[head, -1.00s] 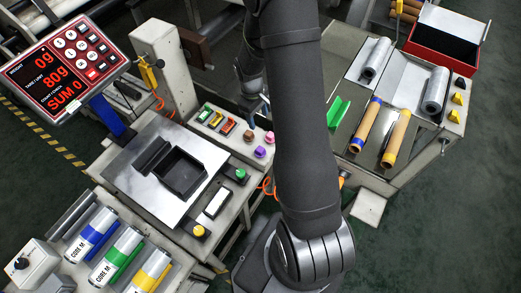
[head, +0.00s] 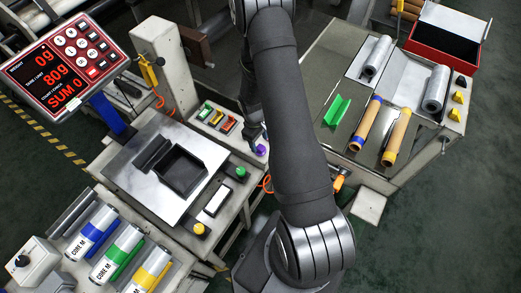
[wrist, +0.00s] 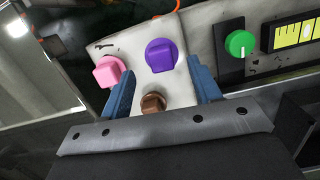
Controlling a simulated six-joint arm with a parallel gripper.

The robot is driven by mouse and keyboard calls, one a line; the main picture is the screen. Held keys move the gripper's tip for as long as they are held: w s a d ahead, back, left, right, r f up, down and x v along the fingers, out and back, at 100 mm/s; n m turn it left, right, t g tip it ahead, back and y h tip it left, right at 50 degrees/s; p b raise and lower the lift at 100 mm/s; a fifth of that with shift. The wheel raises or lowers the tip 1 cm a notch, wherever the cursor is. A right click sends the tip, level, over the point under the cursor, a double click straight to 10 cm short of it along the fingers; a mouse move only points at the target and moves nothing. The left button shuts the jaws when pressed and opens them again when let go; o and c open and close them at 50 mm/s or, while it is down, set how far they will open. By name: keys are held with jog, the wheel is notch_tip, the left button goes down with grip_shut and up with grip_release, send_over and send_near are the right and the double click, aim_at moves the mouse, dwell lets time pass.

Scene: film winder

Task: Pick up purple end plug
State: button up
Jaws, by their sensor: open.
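The purple end plug (wrist: 161,56) stands on a pale panel in the wrist view, near the tips of my gripper (wrist: 162,76). The two blue fingers are apart, with nothing held between them. The plug lies in line with the gap, slightly beyond the fingertips in the picture. In the head view the purple plug (head: 261,150) shows just below my gripper (head: 255,135), partly hidden by it. I cannot tell how high the fingers are above the panel.
A pink plug (wrist: 108,72) stands beside the left finger. A brown plug (wrist: 153,104) shows between the fingers, closer to the palm. A green knob (wrist: 239,44) is at the right. A black tray (head: 182,172) sits left of the plugs in the head view.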

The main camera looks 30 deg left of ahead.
aim_at(260, 147)
jog(key=shift+s+d+f, duration=0.1)
jog(key=shift+d+f, duration=0.1)
jog(key=shift+f, duration=1.1)
jog(key=shift+d+f, duration=0.2)
jog(key=shift+f, duration=1.05)
jog(key=c, duration=0.8)
